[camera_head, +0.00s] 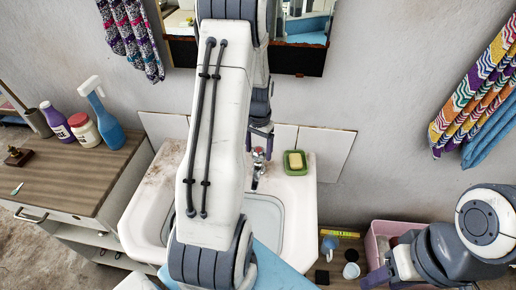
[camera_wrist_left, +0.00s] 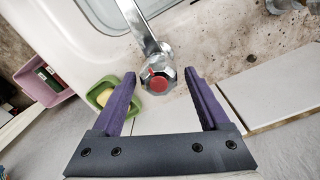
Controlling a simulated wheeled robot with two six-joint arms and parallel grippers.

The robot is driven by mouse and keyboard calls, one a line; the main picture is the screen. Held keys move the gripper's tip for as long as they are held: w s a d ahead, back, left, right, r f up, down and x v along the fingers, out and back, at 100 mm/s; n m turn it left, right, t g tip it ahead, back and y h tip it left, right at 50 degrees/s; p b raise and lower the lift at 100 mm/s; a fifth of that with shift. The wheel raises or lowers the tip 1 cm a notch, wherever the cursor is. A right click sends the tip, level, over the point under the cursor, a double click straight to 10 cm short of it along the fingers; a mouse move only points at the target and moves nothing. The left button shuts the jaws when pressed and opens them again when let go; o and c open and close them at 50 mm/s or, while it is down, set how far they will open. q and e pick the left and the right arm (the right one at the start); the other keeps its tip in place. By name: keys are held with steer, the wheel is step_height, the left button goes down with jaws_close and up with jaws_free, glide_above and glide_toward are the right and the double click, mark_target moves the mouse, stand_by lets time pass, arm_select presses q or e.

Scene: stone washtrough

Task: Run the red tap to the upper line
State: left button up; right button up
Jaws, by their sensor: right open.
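The red-capped tap (camera_wrist_left: 158,80) stands at the back of the white washtrough. In the left wrist view its chrome spout runs up over the basin. In the head view the tap (camera_head: 258,155) is small and partly covered by my left gripper (camera_head: 260,135). My left gripper (camera_wrist_left: 160,76) is open, its purple fingers on either side of the red-capped knob; I cannot tell whether they touch it. The washtrough (camera_head: 302,212) is stained, and my left arm hides much of its basin. I see no fill line. My right gripper (camera_head: 375,278) is open at the lower right, partly cut off.
A green dish (camera_head: 295,170) with a yellow soap sits right of the tap. A wooden-topped cabinet (camera_head: 80,175) with bottles stands left. Towels hang on both sides.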

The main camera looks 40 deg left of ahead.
mark_target(258, 148)
arm_select(q)
jaws_close()
steer(key=shift+n+p, duration=0.35)
steer(key=shift+n, duration=1.25)
steer(key=shift+o, duration=1.5)
jaws_free()
step_height(258, 148, up, 11)
steer(key=shift+a+f+b, duration=0.15)
steer(key=shift+f+b, duration=0.05)
steer(key=shift+b, duration=0.2)
steer(key=shift+w, duration=0.1)
